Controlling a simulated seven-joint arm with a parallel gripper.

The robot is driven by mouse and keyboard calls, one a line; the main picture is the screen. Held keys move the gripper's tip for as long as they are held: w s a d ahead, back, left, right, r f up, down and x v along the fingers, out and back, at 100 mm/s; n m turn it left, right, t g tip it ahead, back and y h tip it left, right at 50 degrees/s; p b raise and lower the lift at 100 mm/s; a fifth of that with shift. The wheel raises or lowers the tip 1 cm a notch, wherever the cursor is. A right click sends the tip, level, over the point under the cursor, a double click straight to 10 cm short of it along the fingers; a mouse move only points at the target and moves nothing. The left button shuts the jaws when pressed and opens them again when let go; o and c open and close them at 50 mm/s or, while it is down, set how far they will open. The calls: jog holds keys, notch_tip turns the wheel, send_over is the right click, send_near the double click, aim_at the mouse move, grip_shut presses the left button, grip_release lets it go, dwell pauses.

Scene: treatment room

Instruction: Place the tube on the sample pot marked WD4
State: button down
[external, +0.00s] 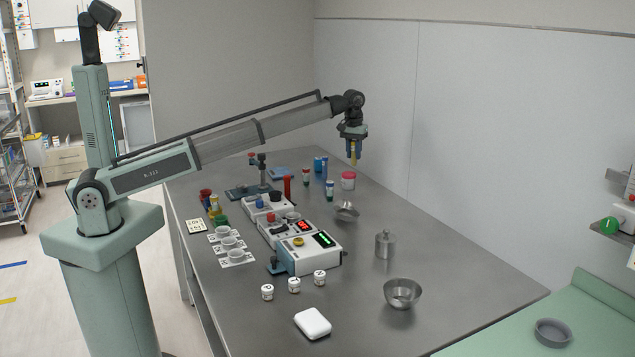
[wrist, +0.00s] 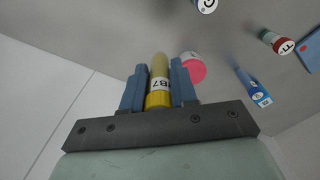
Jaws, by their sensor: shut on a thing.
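My gripper (external: 353,147) is raised above the far right part of the table, shut on a yellow tube (external: 354,156). In the wrist view the yellow tube (wrist: 157,92) sits between the two blue fingers of my gripper (wrist: 159,82), with a white label that seems to read B7. A white pot with a pink lid (external: 348,181) stands on the table below my gripper; it also shows in the wrist view (wrist: 194,71). Three small white pots (external: 294,286) stand near the front. I cannot read WD4 on any pot.
White and grey devices (external: 310,253) with displays fill the table's middle. A metal bowl (external: 402,294), a lidded metal jar (external: 385,245) and a metal dish (external: 346,211) stand to the right. A wall borders the far right side.

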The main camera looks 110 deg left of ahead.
jog(key=s+a+r, duration=0.2)
jog(key=s+a, duration=0.2)
jog(key=a, duration=0.3)
jog(key=m, duration=0.2)
send_over(349, 174)
jog(key=shift+s+a+f, duration=0.1)
jog(key=shift+f, duration=2.15)
jog(key=shift+a+f, duration=0.1)
jog(key=shift+f, duration=2.1)
jog(key=shift+f, duration=0.1)
jog(key=c, duration=0.9)
grip_release()
notch_tip(349, 174, up, 12)
jog(key=shift+r, duration=0.15)
